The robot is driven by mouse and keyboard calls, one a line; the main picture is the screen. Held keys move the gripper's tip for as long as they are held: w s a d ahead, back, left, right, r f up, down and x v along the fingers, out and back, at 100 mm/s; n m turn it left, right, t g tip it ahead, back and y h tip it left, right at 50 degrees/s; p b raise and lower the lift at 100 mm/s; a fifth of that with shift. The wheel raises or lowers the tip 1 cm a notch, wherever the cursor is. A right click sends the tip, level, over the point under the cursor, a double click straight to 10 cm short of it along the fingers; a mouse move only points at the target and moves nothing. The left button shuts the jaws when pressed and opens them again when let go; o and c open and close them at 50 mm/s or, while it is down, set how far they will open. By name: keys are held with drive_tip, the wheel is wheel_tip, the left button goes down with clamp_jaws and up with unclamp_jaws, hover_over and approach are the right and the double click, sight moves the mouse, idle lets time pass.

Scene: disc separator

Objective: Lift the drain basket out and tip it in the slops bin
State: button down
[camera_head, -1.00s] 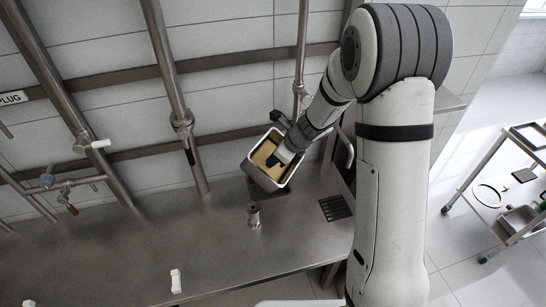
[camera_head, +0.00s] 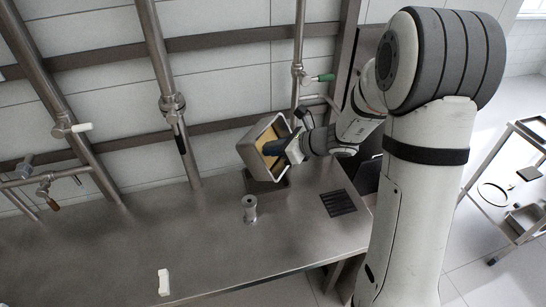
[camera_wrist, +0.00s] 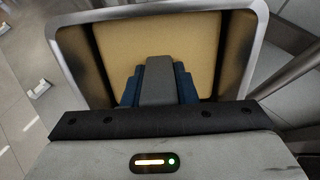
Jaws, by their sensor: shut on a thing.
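A metal box with a tan inside (camera_head: 254,158), which I take to be the drain basket, is tilted above the steel counter at the back, its open side facing right. My gripper (camera_head: 274,148) reaches into that opening from the right and is shut on it. In the wrist view, the pale rim of the basket (camera_wrist: 262,35) surrounds the blue and grey fingers (camera_wrist: 160,82), with the tan panel behind them. The exact grip point is hidden. I cannot tell whether the basket touches the counter. I see nothing that I can identify as the slops bin.
The steel counter (camera_head: 130,240) has a small metal cylinder (camera_head: 250,208), a dark grate (camera_head: 338,203) and a white object (camera_head: 164,282). Pipes, a green-handled valve (camera_head: 323,78) and a white-handled valve (camera_head: 72,129) stand behind. A trolley (camera_head: 485,212) with trays is at right. The counter's front left is mostly clear.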

drive_tip(key=shift+d+f+t+y+b, duration=0.15)
drive_tip(key=shift+f+t+y+b, duration=0.55)
drive_tip(key=shift+b, duration=1.6)
drive_tip(key=y+b, duration=0.1)
drive_tip(key=b, duration=0.3)
drive_tip(key=t+y+b, duration=0.1)
drive_tip(key=y+b, duration=0.1)
drive_tip(key=b, duration=0.2)
drive_tip(key=t+y+b, duration=0.1)
drive_tip(key=b, duration=0.3)
drive_tip(key=shift+f+y+b, duration=0.25)
drive_tip(key=shift+y+b, duration=0.15)
drive_tip(key=y+b, duration=0.1)
drive_tip(key=b, duration=0.1)
drive_tip(key=shift+t+b, duration=0.3)
drive_tip(key=shift+r+y+b, duration=0.1)
drive_tip(key=shift+y+b, duration=0.2)
drive_tip(key=shift+r, duration=0.1)
